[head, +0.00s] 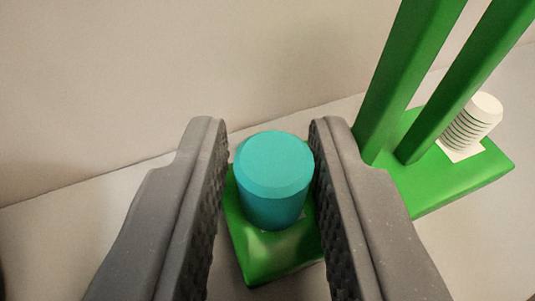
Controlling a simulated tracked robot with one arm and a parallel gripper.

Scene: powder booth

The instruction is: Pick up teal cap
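The teal cap (272,182) is a short cylinder with a bevelled top edge. It stands upright on a green block (268,268), on a pale patch of its top. My gripper (268,145) is open, with one dark textured finger on each side of the cap. The right finger looks very close to the cap, and a narrow gap shows on the left; I cannot tell whether either touches. The fingers hide the sides of the green block.
At the right, a green base (455,178) carries two slanted green posts (408,75) and a white ribbed cylinder (472,122) on a white patch. A plain beige wall (180,65) rises behind.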

